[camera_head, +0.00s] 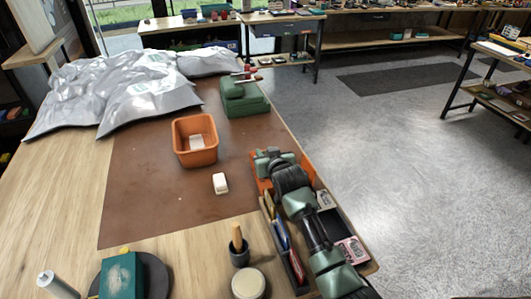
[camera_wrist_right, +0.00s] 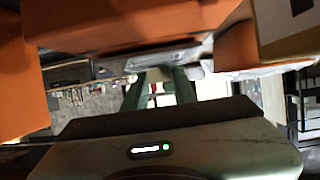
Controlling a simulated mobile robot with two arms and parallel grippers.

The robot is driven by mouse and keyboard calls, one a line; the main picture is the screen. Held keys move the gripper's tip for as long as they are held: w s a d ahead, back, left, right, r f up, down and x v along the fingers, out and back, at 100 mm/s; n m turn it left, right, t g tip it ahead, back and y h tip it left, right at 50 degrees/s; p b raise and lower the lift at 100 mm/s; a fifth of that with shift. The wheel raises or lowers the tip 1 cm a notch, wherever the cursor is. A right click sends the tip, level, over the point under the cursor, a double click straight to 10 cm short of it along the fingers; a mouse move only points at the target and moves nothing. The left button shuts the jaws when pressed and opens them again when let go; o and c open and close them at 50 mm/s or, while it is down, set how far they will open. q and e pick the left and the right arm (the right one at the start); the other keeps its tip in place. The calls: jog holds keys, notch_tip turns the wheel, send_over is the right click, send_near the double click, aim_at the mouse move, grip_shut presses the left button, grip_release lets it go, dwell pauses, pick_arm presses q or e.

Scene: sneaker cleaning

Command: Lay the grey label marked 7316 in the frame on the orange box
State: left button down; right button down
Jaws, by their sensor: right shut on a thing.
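An orange open box (camera_head: 195,158) stands on the brown mat and holds a pale block. A second orange box (camera_head: 306,167) stands at the mat's right edge, partly hidden under my right gripper (camera_head: 268,158). Large orange surfaces (camera_wrist_right: 125,25) fill the top of the right wrist view, very close. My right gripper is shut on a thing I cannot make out. I cannot find a label that reads 7316, and the frame on the orange box is not clearly visible. A small grey card (camera_head: 325,200) lies beside my right forearm. My left gripper is not in view.
A tray (camera_head: 294,268) with blue and red items lies under my right arm. A brush in a dark cup (camera_head: 239,250) and a round tin (camera_head: 247,285) stand left of it. A white block (camera_head: 220,184) lies on the mat. A green case (camera_head: 244,101) stands behind.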

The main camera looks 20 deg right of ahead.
jog(key=shift+s+p, duration=0.2)
jog(key=shift+p, duration=0.4)
dwell(0.7)
jog(key=c, duration=1.1)
grip_release()
jog(key=shift+o, duration=0.2)
jog(key=shift+s, duration=0.1)
